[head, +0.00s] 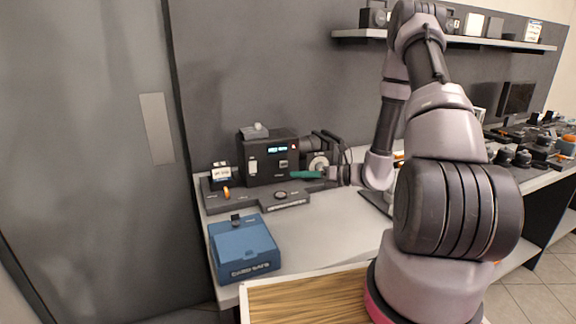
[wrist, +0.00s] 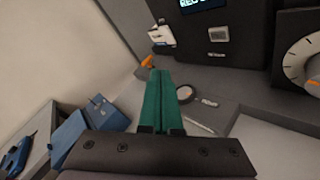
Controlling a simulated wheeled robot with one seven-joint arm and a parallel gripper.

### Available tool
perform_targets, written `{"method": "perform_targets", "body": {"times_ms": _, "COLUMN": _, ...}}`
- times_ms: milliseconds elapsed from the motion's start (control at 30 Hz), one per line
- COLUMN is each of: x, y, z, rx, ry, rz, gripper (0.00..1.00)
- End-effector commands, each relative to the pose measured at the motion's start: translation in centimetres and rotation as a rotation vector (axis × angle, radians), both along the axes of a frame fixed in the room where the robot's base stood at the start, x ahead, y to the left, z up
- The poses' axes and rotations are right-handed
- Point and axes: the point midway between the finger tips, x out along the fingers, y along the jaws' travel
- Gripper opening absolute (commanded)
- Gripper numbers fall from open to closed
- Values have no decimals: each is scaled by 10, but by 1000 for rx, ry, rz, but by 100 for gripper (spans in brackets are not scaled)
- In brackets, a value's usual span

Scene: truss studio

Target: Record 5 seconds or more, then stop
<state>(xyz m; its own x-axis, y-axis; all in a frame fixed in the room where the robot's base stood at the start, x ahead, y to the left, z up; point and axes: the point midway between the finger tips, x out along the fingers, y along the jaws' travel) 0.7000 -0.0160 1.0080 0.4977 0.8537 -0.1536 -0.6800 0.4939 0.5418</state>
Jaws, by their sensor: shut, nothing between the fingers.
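A black recorder (head: 262,172) stands at the back of the counter on a dark grey base. Its lit display (wrist: 203,3) shows blue-white text, partly cut off in the wrist view and beginning "REC". A pale square button (wrist: 218,33) sits below the display. My gripper (head: 293,174) has green fingers and is shut and empty. It is in front of the recorder's face, and in the wrist view its fingertips (wrist: 160,73) show left of the round knob. I cannot tell any contact.
A large dial (wrist: 302,62) is right of the display. An orange lever (head: 226,193) and a small white card (head: 221,173) are at the left. A blue box (head: 243,249) labelled "CARD SAFE" stands at the front left. A wood-grained tray (head: 300,298) is nearest me.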

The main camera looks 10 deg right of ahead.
Motion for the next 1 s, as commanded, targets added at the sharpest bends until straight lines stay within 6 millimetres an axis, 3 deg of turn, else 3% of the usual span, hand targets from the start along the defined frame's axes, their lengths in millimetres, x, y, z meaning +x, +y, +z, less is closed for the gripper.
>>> {"method": "perform_targets", "body": {"times_ms": 200, "x": 4, "y": -7, "z": -18, "rx": 41, "ry": 47, "rz": -66, "gripper": 0}}
{"method": "perform_targets", "body": {"times_ms": 667, "x": 9, "y": -6, "z": -18, "rx": 41, "ry": 47, "rz": -66, "gripper": 0}}
{"method": "perform_targets", "body": {"times_ms": 1000, "x": 50, "y": 3, "z": -18, "rx": 40, "ry": 46, "rz": -65, "gripper": 0}}
